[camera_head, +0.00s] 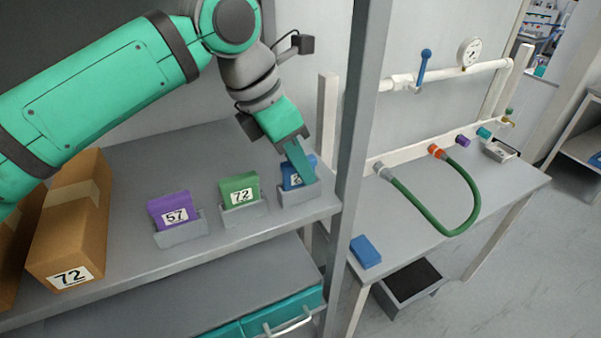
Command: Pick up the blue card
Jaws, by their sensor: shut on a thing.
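The blue card (288,182) stands in a small grey holder (299,196) at the right end of the upper shelf. A white label with black print shows on it, partly covered by a gripper finger. My gripper (300,170) reaches down from above, its fingers at the card's upper part, shut on the card. The card's lower part sits behind the holder's front wall. The far finger is hidden.
A purple card (173,211) marked 57 and a green card (239,191) marked 72 stand in holders to the left. Cardboard boxes (72,225) stand at far left. A grey post (359,120) rises right of the blue card. A blue block (365,252) lies on the right bench.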

